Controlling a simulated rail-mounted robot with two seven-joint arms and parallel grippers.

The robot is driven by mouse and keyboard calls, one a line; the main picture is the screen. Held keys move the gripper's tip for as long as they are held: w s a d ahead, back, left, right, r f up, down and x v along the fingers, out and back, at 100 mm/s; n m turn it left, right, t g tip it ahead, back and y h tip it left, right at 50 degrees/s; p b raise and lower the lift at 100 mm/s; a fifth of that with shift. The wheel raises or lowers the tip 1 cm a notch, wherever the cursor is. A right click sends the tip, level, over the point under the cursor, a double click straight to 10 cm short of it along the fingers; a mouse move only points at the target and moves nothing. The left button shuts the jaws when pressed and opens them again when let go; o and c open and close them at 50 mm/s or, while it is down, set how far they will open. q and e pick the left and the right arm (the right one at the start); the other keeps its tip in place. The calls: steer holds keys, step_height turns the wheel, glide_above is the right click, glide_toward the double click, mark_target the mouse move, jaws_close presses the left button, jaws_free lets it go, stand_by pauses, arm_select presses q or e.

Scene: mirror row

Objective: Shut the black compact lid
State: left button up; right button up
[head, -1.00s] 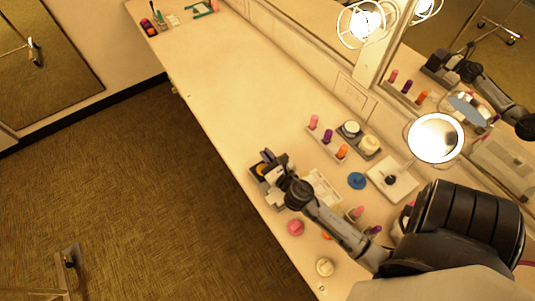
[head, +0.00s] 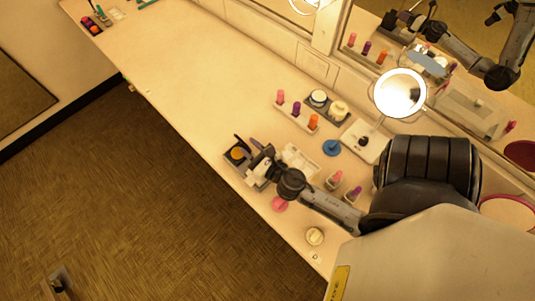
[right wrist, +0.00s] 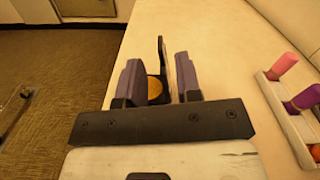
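The black compact (head: 237,154) lies near the front edge of the counter, with a round gold pan showing. In the right wrist view the gold pan (right wrist: 154,89) shows between my fingers, and the compact's dark lid (right wrist: 162,52) stands raised, roughly upright, beside the pan. My right gripper (head: 255,158) is at the compact. In the wrist view its two fingers (right wrist: 158,66) are apart, one on each side of the pan and lid; contact cannot be told. A dark piece at the lower left (head: 59,282) may be my left gripper; its fingers are unclear.
A lipstick rack (head: 297,110), a tray with jars (head: 325,104), a blue round item (head: 332,148) and a lit mirror (head: 399,93) stand behind. A pink round item (head: 279,204) and a cream jar (head: 315,236) are near my right forearm.

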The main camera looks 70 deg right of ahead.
steer(key=b+v, duration=0.2)
steer(key=v, duration=0.5)
steer(key=shift+f+b, duration=0.15)
steer(key=shift+b, duration=0.2)
steer(key=shift+s+a, duration=0.3)
steer(key=shift+s, duration=0.35)
steer(key=shift+c, duration=0.5)
